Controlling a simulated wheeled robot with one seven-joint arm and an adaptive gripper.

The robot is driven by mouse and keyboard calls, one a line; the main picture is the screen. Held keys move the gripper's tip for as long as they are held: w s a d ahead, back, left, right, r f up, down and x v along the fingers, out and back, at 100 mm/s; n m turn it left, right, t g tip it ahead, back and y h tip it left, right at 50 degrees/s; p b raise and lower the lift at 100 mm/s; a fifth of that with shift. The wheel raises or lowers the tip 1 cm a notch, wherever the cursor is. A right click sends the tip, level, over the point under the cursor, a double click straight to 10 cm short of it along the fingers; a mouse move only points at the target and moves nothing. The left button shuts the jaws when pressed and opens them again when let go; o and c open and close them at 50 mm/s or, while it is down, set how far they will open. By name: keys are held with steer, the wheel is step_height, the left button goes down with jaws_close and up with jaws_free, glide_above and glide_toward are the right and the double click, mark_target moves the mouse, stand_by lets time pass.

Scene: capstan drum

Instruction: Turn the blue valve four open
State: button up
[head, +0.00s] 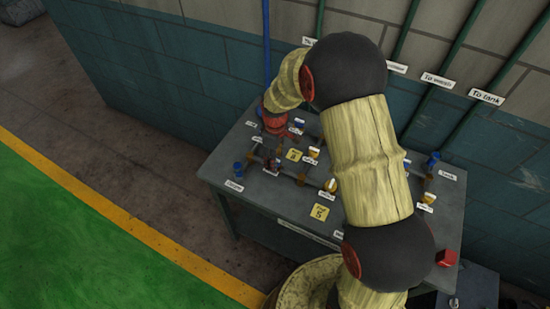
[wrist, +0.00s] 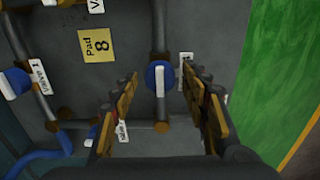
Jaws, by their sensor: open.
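In the wrist view a round blue valve (wrist: 160,77) with a pale bar handle sits on a vertical pipe. My gripper (wrist: 159,74) is open, with one finger to each side of this valve; I cannot tell whether either finger touches it. A white label (wrist: 186,58) beside the valve is partly hidden by the right finger, and its number cannot be read. Another blue valve (wrist: 18,82) is at the left, beside a white valve label (wrist: 39,75). In the head view my gripper is small and dark over the left part of the bench (head: 222,172), and its jaws are unclear.
A yellow Pad 8 sign (wrist: 93,45) lies left of the central pipe. A lower label (wrist: 123,131) is partly behind the left finger. In the head view, more blue (head: 433,160) and yellow valves (head: 331,185) stand on the bench. A red box (head: 447,257) is at its right.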

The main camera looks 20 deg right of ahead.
stand_by(0.3)
step_height(320, 180, up, 12)
stand_by(0.5)
steer(key=shift+m, duration=0.3)
steer(key=s+r+m+t+b, duration=0.1)
steer(key=s+r+m+t, duration=0.1)
steer(key=s+r, duration=0.3)
steer(key=s+r+m+t+b, duration=0.1)
steer(key=s+r+m, duration=0.2)
steer(key=s, duration=0.9)
steer(key=s+r+m+t+b, duration=0.1)
steer(key=s+r+m+t, duration=0.1)
steer(key=s+r, duration=0.5)
steer(key=shift+s+r+m+t+b, duration=0.35)
steer(key=shift+s+m, duration=0.45)
steer(key=shift+s, duration=0.45)
